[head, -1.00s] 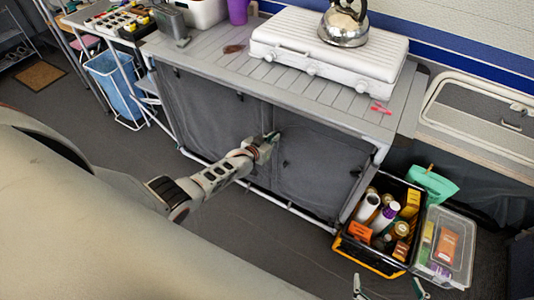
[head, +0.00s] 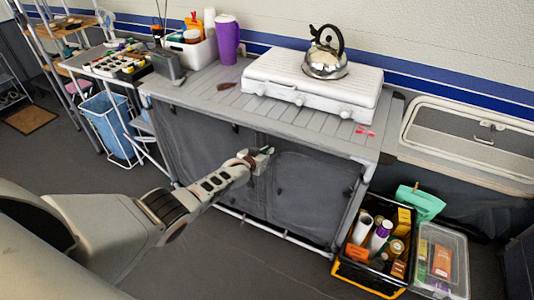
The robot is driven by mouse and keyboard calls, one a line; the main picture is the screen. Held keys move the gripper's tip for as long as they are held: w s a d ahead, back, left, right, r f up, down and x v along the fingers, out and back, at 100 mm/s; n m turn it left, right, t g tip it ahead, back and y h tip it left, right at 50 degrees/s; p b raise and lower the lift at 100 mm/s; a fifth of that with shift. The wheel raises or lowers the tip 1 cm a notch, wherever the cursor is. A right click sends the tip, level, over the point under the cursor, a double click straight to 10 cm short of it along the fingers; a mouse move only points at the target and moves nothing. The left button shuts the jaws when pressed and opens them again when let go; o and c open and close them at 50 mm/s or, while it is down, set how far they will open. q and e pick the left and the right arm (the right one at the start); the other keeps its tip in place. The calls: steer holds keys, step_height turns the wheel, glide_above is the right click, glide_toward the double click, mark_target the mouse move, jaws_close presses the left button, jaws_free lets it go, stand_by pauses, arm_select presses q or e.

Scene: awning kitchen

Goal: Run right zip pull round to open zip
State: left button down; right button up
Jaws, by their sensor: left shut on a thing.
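The grey cloth-fronted cabinet (head: 200,150) stands under the slatted worktop, with a left and a right front panel. My left gripper (head: 266,152) is at the upper left corner of the right panel (head: 310,185), close to the divide between the panels. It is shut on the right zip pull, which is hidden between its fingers. The right panel still hangs flat across the front. A small dark tab (head: 236,128) shows near the top of the left panel. My right gripper is not in view.
A white stove (head: 310,85) with a steel kettle (head: 325,62) stands on the worktop (head: 200,95). A black crate of groceries (head: 345,262) and a clear box (head: 440,275) stand on the floor right of the cabinet. The floor before the cabinet is clear.

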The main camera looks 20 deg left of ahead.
arm_select(q)
steer(key=shift+a, duration=0.1)
steer(key=c, duration=2.2)
jaws_free()
steer(key=shift+r, duration=0.15)
steer(key=shift+s, duration=0.1)
steer(key=shift+v, duration=5.95)
